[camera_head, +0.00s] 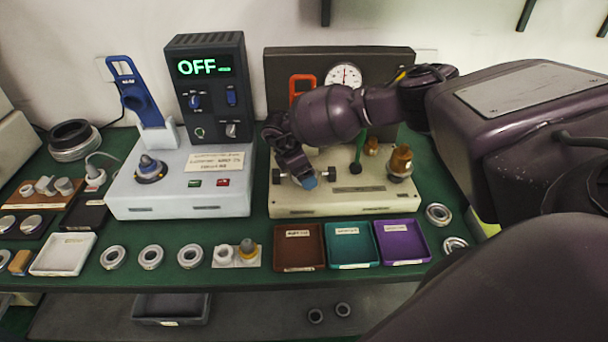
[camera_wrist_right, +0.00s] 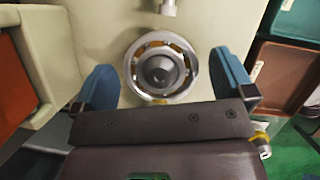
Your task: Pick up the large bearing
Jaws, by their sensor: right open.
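A large bearing (camera_wrist_right: 161,66) shows in the right wrist view as a shiny metal ring with an orange-brown band inside. It sits around a grey rounded post on the cream test fixture (camera_head: 290,208). My right gripper (camera_head: 305,182) is over the left part of that fixture in the head view and hides the bearing there. In the right wrist view my right gripper (camera_wrist_right: 166,86) is open, its blue fingertips on either side of the bearing with gaps between. My left gripper is in neither view.
Several smaller-looking bearing rings (camera_head: 151,257) lie along the table front. Brown (camera_head: 279,262), teal (camera_head: 373,256) and purple (camera_head: 426,251) trays stand before the fixture. A brass-coloured knob (camera_head: 401,160) rises on the fixture's right. A light-grey heater unit (camera_head: 190,205) stands left.

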